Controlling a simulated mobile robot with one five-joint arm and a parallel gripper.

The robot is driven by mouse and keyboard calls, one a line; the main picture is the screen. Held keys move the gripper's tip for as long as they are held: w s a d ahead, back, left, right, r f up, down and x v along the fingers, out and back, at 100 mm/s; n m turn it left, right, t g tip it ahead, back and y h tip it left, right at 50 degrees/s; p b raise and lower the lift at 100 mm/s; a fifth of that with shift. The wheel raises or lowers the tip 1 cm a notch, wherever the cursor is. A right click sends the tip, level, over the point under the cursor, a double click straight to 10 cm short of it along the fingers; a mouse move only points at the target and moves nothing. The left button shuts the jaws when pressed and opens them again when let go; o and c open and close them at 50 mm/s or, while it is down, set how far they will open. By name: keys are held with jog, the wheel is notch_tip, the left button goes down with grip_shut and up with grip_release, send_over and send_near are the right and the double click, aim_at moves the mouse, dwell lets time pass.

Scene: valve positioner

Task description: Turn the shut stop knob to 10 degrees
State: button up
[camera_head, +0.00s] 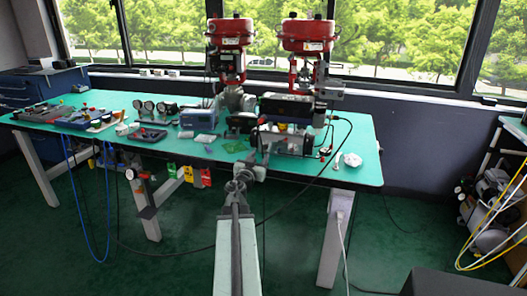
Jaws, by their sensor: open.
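My arm reaches up from the bottom middle to the front edge of the green bench. My gripper (262,152) is open at the bench's front edge, just in front of a grey metal device (292,142). The device sits below the right of two red-topped valve actuators (307,38). The shut stop knob is too small to make out, and my gripper may hide part of the device. I cannot tell whether the fingers touch anything.
The green bench (360,165) holds a second red-topped actuator (230,32), round gauges (148,107), a dark tray (147,135) and a white knobbed part (351,160). Blue and black hoses hang in front.

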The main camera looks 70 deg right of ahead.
aim_at(265, 148)
jog(key=d, duration=0.6)
jog(key=shift+w, duration=0.2)
jog(key=shift+c, duration=0.3)
grip_shut()
jog(key=shift+n, duration=0.3)
jog(key=shift+o, duration=0.3)
grip_release()
jog(key=a, duration=0.7)
jog(key=shift+s+a, duration=0.3)
jog(key=shift+a, duration=0.1)
